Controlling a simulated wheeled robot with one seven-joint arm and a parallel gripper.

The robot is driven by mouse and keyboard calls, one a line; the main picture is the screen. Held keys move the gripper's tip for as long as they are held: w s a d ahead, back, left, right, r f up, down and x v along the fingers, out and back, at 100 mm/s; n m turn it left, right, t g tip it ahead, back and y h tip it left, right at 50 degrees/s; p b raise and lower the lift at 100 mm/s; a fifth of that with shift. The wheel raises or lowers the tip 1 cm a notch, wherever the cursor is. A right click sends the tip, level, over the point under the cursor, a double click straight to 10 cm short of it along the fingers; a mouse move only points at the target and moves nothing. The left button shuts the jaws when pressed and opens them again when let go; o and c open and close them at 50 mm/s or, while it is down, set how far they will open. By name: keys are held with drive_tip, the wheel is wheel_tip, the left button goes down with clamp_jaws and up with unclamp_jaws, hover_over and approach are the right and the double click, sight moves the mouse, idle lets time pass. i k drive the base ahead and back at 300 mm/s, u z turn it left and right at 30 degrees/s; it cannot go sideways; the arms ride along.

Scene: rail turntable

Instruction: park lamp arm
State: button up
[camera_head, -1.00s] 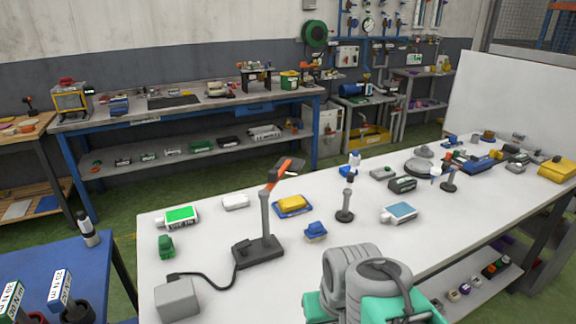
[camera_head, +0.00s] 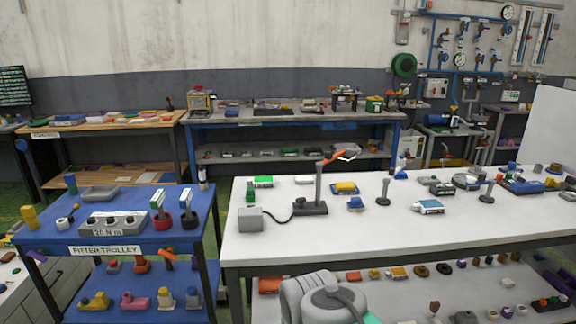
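The lamp stands on the white table (camera_head: 262,195), left of its middle. It has a dark base (camera_head: 311,208), an upright grey post (camera_head: 319,183) and an orange lamp arm (camera_head: 333,156) at the top. The lamp arm reaches right and slightly up from the post, with a pale tip (camera_head: 348,156). A dark cable runs from the base to a grey box (camera_head: 250,218) at the table's left. My grey arm links show at the bottom centre, in front of the table's near edge. My gripper is not in view.
A blue trolley (camera_head: 50,233) stands left, across a narrow gap. The table's front strip is bare.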

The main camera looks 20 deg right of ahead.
sight(347, 155)
drive_tip(key=z, duration=1.1)
drive_tip(key=i, duration=1)
drive_tip(key=z, duration=0.15)
